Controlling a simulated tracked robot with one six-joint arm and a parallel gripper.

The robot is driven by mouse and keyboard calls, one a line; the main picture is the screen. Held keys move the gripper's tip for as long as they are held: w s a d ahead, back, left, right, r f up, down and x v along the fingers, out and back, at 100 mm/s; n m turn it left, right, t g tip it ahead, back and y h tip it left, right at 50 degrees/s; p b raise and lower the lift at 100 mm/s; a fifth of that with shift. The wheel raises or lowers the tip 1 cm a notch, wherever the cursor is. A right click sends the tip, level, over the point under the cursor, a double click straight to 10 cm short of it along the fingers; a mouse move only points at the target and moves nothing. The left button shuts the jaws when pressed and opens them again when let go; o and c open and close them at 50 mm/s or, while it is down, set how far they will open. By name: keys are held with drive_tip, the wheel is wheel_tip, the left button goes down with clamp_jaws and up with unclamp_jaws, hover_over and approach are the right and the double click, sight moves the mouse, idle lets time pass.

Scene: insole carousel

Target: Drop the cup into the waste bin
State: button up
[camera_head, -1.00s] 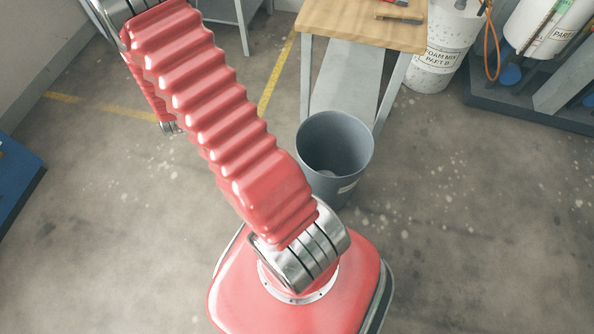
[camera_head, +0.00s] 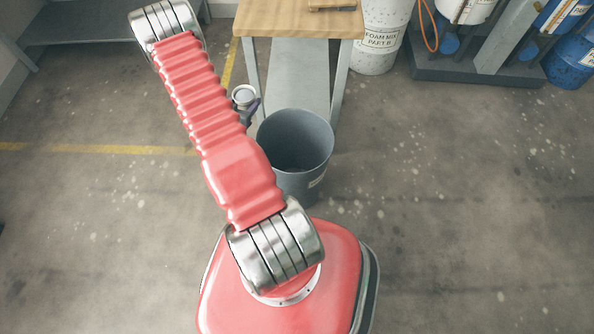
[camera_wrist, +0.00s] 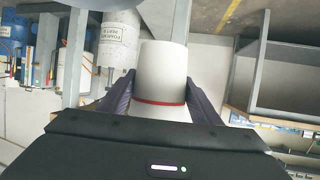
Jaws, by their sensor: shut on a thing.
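My gripper (camera_wrist: 160,104) is shut on a white cup (camera_wrist: 163,68) with a red band, held between its two dark fingers in the wrist view. In the head view, the cup (camera_head: 243,94) and part of my gripper (camera_head: 250,108) show just past my red arm, close to the upper left of the waste bin. The waste bin (camera_head: 310,185) is a grey round open bin standing on the floor beside my base. The cup appears outside the bin's opening. The arm hides part of the gripper.
A wooden-topped bench (camera_head: 290,18) with grey legs stands behind the bin. A white foam mix drum (camera_head: 377,40) is right of it, then a dark platform (camera_head: 470,72) with drums. A grey shelf (camera_head: 85,28) is at upper left. The floor at right is clear.

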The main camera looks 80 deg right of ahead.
drive_tip(key=s+f+m+g, duration=0.2)
drive_tip(key=s+f, duration=0.2)
drive_tip(key=s, duration=0.5)
drive_tip(key=s+d+f+m+g+y, duration=0.1)
drive_tip(key=s+f+m+g, duration=0.2)
drive_tip(key=s, duration=0.7)
drive_tip(key=shift+s+d+f+g, duration=0.3)
drive_tip(key=shift+f, duration=0.55)
drive_tip(key=shift+f, duration=0.1)
drive_tip(key=shift+f, duration=2.85)
drive_tip(key=o, duration=1.1)
drive_tip(key=shift+a, duration=0.1)
